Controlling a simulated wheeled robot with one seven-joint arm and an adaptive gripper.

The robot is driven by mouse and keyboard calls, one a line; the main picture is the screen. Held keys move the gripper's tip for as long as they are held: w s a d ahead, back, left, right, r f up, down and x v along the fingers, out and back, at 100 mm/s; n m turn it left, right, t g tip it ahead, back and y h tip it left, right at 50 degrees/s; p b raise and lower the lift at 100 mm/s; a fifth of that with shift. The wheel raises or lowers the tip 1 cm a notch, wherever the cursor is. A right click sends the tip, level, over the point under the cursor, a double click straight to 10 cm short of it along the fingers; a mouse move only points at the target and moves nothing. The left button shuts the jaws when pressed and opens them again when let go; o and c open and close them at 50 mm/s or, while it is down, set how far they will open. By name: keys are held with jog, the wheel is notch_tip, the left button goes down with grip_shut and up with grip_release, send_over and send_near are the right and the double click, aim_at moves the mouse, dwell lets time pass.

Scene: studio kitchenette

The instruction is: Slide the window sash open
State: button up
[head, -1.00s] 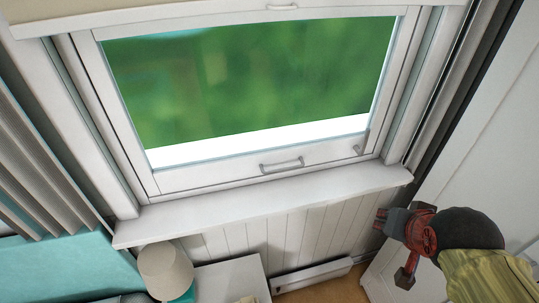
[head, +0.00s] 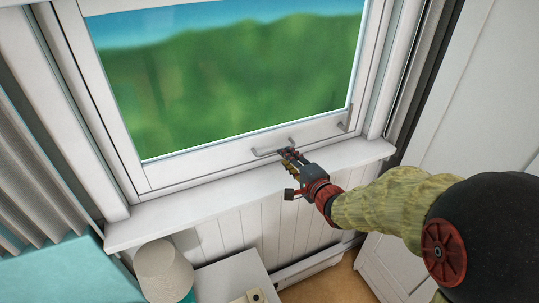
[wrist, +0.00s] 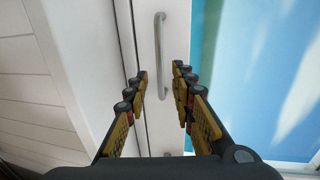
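The white window sash (head: 200,164) is down, its bottom rail just above the sill. A grey bar handle (head: 262,153) is fixed to that rail. My gripper (head: 286,151) is at the handle's right part in the head view. In the wrist view, my gripper (wrist: 161,88) is open, with one finger on each side of the handle (wrist: 161,60). The handle runs lengthwise ahead of and between the fingertips, and a gap shows on both sides. I cannot tell how far the fingers reach past the bar.
The white sill (head: 230,191) below the window is clear. A small grey latch (head: 345,119) is at the sash's lower right. A lamp shade (head: 163,268) and white table (head: 232,277) stand below left. Grey curtains (head: 35,180) hang left, and a white panel (head: 465,105) stands right.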

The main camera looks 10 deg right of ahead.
jog(key=b+x, duration=0.2)
jog(key=x, duration=0.5)
jog(key=shift+w, duration=0.15)
jog(key=shift+c, duration=0.4)
grip_shut()
dwell(0.4)
